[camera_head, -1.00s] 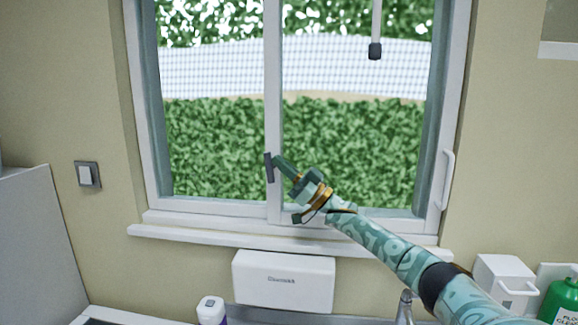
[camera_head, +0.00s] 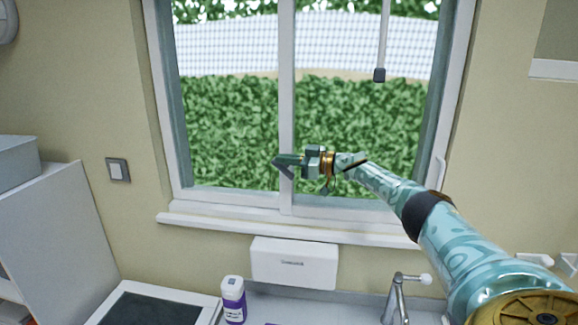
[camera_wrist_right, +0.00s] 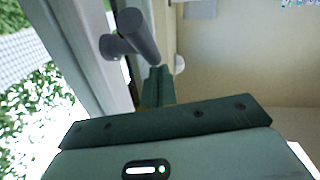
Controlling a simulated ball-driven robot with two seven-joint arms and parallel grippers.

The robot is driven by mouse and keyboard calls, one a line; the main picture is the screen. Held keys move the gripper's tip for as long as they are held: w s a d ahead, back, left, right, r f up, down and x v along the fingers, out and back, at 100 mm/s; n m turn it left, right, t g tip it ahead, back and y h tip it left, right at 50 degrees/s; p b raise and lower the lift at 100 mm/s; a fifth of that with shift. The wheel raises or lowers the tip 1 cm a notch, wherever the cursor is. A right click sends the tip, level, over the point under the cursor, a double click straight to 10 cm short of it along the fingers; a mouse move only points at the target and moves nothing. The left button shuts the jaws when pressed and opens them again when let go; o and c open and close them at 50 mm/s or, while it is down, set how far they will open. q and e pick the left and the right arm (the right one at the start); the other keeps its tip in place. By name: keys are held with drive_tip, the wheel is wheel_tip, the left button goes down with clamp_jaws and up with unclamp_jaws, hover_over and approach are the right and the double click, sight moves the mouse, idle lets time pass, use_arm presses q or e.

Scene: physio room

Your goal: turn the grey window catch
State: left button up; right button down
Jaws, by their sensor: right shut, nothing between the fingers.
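The grey window catch (camera_head: 285,171) is on the upright middle bar of the window. In the head view it slants, its lower end toward the right. In the right wrist view the catch (camera_wrist_right: 139,36) is a dark grey bar on a round pivot. My right gripper (camera_head: 279,160) is shut and empty at the catch, partly over it in the head view. In the right wrist view its closed fingertips (camera_wrist_right: 160,70) are right by the free end of the bar; I cannot tell whether they touch. My left gripper is not in view.
The window frame (camera_head: 286,120) surrounds the glass, with a sill (camera_head: 230,225) below. A blind wand (camera_head: 380,74) hangs at the upper right. Below are a white dispenser box (camera_head: 294,263), a purple-and-white bottle (camera_head: 233,300) and a tap (camera_head: 397,295). A light switch (camera_head: 118,170) is on the left wall.

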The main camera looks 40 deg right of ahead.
drive_tip(key=shift+w, duration=0.35)
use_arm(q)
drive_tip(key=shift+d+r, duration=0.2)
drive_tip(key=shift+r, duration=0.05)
use_arm(e)
drive_tip(key=shift+a, duration=0.1)
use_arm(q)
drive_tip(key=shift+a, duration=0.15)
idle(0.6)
